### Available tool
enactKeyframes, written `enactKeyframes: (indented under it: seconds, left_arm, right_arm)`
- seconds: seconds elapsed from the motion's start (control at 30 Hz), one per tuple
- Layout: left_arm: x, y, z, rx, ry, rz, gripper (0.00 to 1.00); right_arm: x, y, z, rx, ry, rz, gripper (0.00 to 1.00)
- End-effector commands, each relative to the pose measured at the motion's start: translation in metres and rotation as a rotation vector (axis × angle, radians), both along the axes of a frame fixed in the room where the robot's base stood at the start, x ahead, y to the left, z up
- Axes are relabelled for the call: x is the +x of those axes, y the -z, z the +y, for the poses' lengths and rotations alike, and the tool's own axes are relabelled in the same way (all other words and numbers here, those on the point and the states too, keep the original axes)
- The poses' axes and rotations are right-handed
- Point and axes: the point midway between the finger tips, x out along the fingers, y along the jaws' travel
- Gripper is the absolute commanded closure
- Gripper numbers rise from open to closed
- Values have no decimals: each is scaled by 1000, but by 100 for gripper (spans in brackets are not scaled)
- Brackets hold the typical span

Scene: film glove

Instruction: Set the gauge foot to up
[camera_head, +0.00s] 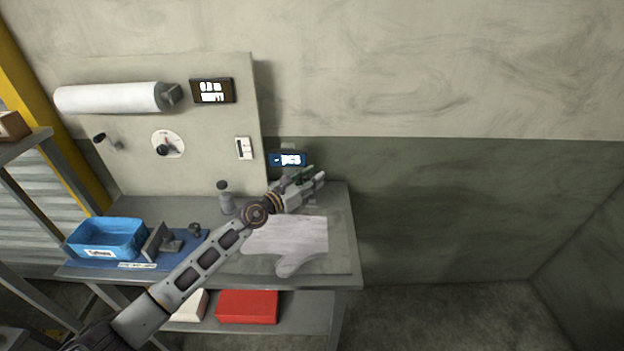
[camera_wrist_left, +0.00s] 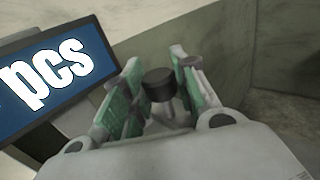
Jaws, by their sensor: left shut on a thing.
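My left gripper (camera_head: 312,177) is at the back right of the workbench, just below and right of a gauge's blue display (camera_head: 287,159). In the left wrist view my left gripper (camera_wrist_left: 157,70) has its green-padded fingers on either side of a dark round knob (camera_wrist_left: 159,84) on a grey stem. It is shut on this knob, which seems to belong to the gauge foot. The display (camera_wrist_left: 55,78) reads "pcs" there. The gripper hides most of the gauge in the head view, so the foot's position cannot be told. My right gripper is not in view.
A pale glove shape (camera_head: 290,245) lies flat on the bench below my left arm. A blue bin (camera_head: 107,238) stands at the bench's left. A panel (camera_head: 215,140) with a white film roll (camera_head: 110,97) and a dial (camera_head: 168,144) stands behind. Floor at right is clear.

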Motion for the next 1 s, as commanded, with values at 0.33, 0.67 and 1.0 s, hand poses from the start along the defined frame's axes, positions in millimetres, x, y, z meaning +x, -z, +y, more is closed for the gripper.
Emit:
enactKeyframes:
  seconds: [0.33,0.67,1.0]
  left_arm:
    - [0,-3,1,-1,-1,-1,100]
    - [1,-2,1,-1,-2,-1,49]
    - [0,-2,2,0,-3,0,49]
  right_arm:
    - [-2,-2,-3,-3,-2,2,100]
    - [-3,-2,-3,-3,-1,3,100]
    - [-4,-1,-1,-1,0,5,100]
